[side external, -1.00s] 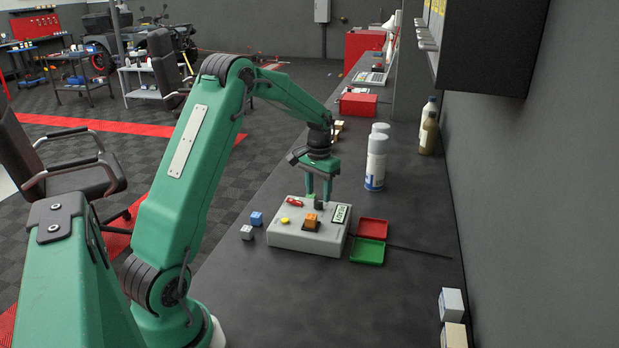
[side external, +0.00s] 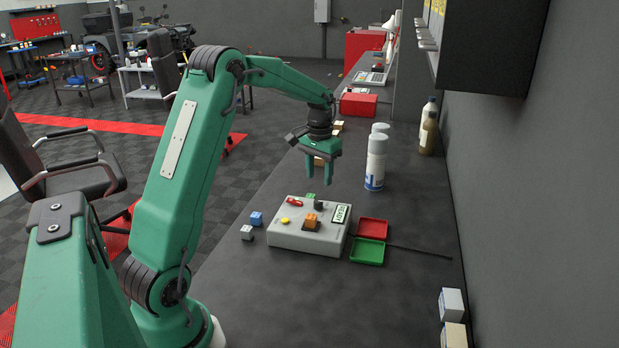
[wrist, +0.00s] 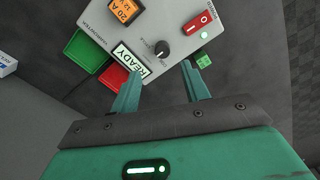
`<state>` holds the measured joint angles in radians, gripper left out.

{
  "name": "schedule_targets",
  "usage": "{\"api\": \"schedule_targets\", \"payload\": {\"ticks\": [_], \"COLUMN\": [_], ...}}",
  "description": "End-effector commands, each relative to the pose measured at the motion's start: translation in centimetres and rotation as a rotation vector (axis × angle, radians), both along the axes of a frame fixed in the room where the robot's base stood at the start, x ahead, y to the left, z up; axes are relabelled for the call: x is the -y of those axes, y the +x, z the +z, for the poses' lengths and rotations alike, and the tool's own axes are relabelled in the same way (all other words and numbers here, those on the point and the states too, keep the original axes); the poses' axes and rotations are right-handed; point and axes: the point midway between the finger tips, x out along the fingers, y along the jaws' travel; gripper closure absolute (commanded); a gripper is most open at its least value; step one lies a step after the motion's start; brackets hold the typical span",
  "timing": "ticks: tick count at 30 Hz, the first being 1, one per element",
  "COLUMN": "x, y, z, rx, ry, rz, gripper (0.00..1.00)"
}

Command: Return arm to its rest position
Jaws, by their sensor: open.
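My gripper (side external: 319,172) is open and empty, raised above the far side of the grey tester box (side external: 290,238). Its two green fingers point down, with a clear gap between them, and it also shows in the wrist view (wrist: 160,85). The box carries an orange block (side external: 312,221), a yellow button (side external: 285,220), a red switch (side external: 295,202), a dark knob (side external: 319,203) and a display reading READY (side external: 340,214). In the wrist view the orange block (wrist: 124,10) reads 20 A 12 V, and the knob (wrist: 162,50) lies ahead of the fingers.
A red tray (side external: 372,228) and a green tray (side external: 367,251) sit right of the box. Blue (side external: 256,218) and grey (side external: 247,232) cubes lie left of it. Spray cans (side external: 376,162) stand behind, right of my gripper.

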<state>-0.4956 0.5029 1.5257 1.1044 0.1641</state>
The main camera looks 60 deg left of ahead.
Motion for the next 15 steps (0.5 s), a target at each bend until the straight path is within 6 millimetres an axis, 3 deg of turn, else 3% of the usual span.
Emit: {"api": "schedule_targets", "payload": {"ticks": [5, 15], "x": [1.9, 8.3], "y": [-0.5, -3.5], "z": [1.9, 7.1], "rx": [0.027, 0.116], "ry": [0.014, 0.050], "rz": [-0.020, -0.086], "gripper": [0.54, 0.54]}}
